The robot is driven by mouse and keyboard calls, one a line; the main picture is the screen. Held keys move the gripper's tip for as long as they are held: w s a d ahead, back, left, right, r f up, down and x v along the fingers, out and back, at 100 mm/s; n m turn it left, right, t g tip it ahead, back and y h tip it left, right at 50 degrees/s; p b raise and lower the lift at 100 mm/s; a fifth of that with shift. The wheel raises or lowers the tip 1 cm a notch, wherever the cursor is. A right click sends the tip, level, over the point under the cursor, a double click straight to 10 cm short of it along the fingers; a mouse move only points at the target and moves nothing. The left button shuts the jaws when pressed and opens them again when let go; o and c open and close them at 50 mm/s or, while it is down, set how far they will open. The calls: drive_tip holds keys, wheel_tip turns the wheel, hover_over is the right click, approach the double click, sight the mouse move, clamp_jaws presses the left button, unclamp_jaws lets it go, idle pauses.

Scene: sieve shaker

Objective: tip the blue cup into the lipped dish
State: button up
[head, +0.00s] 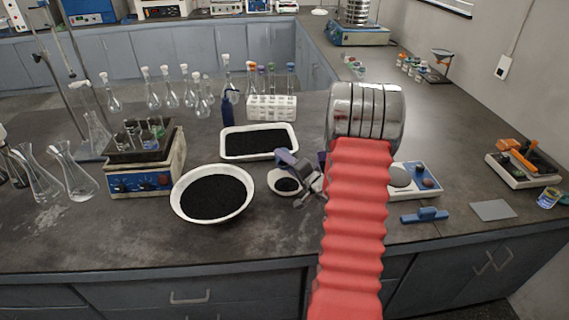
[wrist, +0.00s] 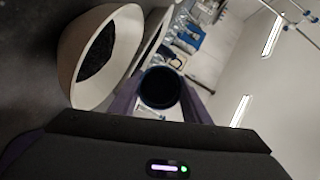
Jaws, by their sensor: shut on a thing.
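The blue cup (wrist: 160,88) is between my gripper's fingers in the wrist view, its dark round end facing the camera. I cannot tell whether anything is in it. In the head view my gripper (head: 306,178) is shut just above and right of a small white dish (head: 274,187) holding black grains; my arm mostly hides the cup there. I take this small dish to be the lipped one, but its lip is not clear. In the rolled wrist view a white dish (wrist: 68,60) with black grains is close beside the cup, apparently the same one.
A large round white bowl (head: 177,207) of black grains stands left of the small dish. A white rectangular tray (head: 226,154) of black grains lies behind it. A hotplate (head: 143,182) and flasks stand further left; a small scale (head: 425,187) is right. The front bench edge is mostly clear.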

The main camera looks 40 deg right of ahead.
drive_tip(key=shift+r, duration=0.1)
idle(0.3)
drive_tip(key=shift+w+d+r+m+g+y, duration=0.1)
drive_tip(key=shift+w+m+g+y, duration=0.1)
drive_tip(key=shift+g, duration=0.5)
drive_tip(key=shift+w+d+r+m+g+y, duration=0.1)
drive_tip(key=shift+m+g+y, duration=0.1)
drive_tip(key=shift+g, duration=0.5)
drive_tip(key=shift+w+d+r+m+g+y, duration=0.1)
drive_tip(key=shift+w+m+g+y, duration=0.1)
drive_tip(key=shift+g, duration=0.5)
drive_tip(key=shift+a, duration=0.1)
drive_tip(key=shift+w+d+r+m+g+y, duration=0.15)
drive_tip(key=shift+m+g+y, duration=0.25)
drive_tip(key=shift+g, duration=0.85)
drive_tip(key=shift+w+d+r+m+g+y, duration=0.15)
drive_tip(key=shift+g+y, duration=0.35)
drive_tip(key=shift+g, duration=0.75)
drive_tip(key=shift+s+a+m+g+y, duration=0.1)
drive_tip(key=shift+m+g+y, duration=0.5)
drive_tip(key=shift+g, duration=1.1)
drive_tip(key=shift+g+y, duration=0.4)
drive_tip(key=shift+s+r+g+y, duration=0.15)
drive_tip(key=shift+g+y, duration=0.35)
drive_tip(key=shift+g, duration=0.6)
drive_tip(key=shift+a+r, duration=0.1)
drive_tip(key=shift+r, duration=0.05)
